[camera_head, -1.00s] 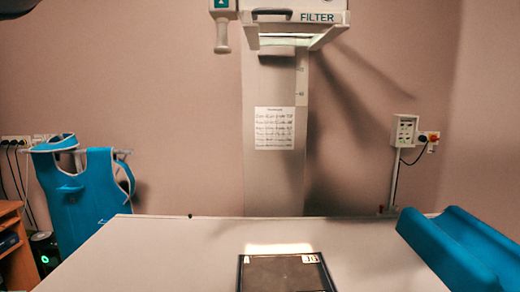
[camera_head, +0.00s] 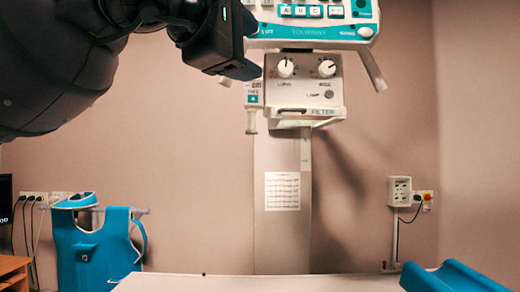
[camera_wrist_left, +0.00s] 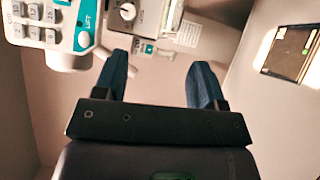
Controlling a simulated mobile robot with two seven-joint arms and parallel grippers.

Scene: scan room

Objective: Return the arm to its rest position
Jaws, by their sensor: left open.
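My left arm comes in from the upper left of the head view, raised high. Its dark gripper (camera_head: 246,45) is in front of the left edge of the X-ray tube head's control panel (camera_head: 310,33). I cannot tell in the head view whether it touches the panel. In the left wrist view the two blue fingers of my left gripper (camera_wrist_left: 161,78) stand wide apart with nothing between them. The control panel also shows at the upper left there (camera_wrist_left: 50,28). My right gripper is in neither view.
Below the panel are the collimator box with two knobs (camera_head: 306,88) and the column (camera_head: 281,235). The table (camera_head: 250,284) crosses the bottom, with a blue cushion (camera_head: 450,278) at right. A blue apron (camera_head: 95,250) hangs at left. A dark plate (camera_wrist_left: 292,52) shows in the wrist view.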

